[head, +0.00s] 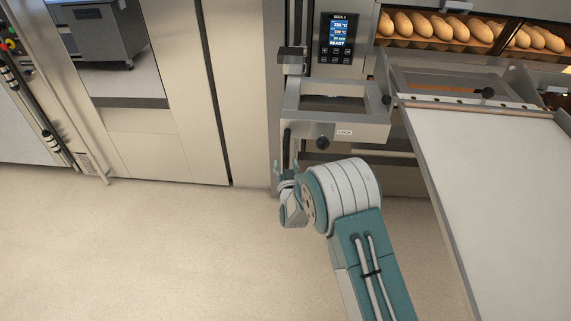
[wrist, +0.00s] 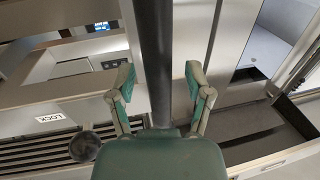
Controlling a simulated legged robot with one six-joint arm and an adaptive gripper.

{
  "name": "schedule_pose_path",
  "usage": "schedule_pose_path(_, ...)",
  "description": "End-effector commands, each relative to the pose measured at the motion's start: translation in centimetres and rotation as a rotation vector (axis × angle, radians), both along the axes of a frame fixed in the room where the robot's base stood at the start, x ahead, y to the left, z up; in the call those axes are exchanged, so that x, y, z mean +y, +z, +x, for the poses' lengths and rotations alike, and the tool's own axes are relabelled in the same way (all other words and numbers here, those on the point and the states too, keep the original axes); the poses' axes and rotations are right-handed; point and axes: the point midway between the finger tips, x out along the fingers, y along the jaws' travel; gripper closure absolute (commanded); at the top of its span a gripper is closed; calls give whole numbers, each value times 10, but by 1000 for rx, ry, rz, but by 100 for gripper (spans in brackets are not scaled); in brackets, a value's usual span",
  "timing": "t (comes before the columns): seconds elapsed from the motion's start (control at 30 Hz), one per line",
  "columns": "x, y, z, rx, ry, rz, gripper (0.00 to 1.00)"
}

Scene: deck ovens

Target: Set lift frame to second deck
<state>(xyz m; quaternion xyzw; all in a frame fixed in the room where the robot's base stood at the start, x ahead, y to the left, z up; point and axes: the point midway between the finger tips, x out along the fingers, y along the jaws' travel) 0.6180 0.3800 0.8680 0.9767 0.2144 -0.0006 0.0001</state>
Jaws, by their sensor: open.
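The metal lift frame (head: 372,130) stands in front of the deck oven, with a white LOCK label (head: 344,132) and a black round knob (head: 323,143) on its front. In the wrist view the knob (wrist: 84,146) and label (wrist: 50,118) are at lower left. A dark upright bar (wrist: 153,60) runs up the middle of that view. My gripper (head: 286,166) is low at the frame's left side. In the wrist view my gripper (wrist: 160,88) is open, with one finger on each side of the bar. I see no contact with the bar.
A large pale loader board (head: 500,190) slopes down at right. Loaves (head: 440,25) lie in a lit deck above it. A control panel (head: 340,38) reads READY. Metal doors (head: 190,100) stand at left. The floor (head: 150,250) at lower left is clear.

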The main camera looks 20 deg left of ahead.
Motion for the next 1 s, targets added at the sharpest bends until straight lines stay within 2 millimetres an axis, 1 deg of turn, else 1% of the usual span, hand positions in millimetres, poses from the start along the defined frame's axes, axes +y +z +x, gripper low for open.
schedule_pose_path(0.3,1,0,3,0,0,0,35)
schedule_pose_path(0.37,1,0,3,0,0,0,62)
schedule_pose_path(0.4,1,0,3,0,0,0,80)
schedule_pose_path(0.43,1,0,3,0,0,0,93)
schedule_pose_path(0.47,1,0,3,0,0,0,100)
schedule_pose_path(0.77,2,3,3,-1,0,0,100)
schedule_pose_path(0.87,2,11,3,-4,0,2,100)
schedule_pose_path(0.97,2,30,3,-11,0,5,100)
schedule_pose_path(1.0,2,39,3,-14,0,6,100)
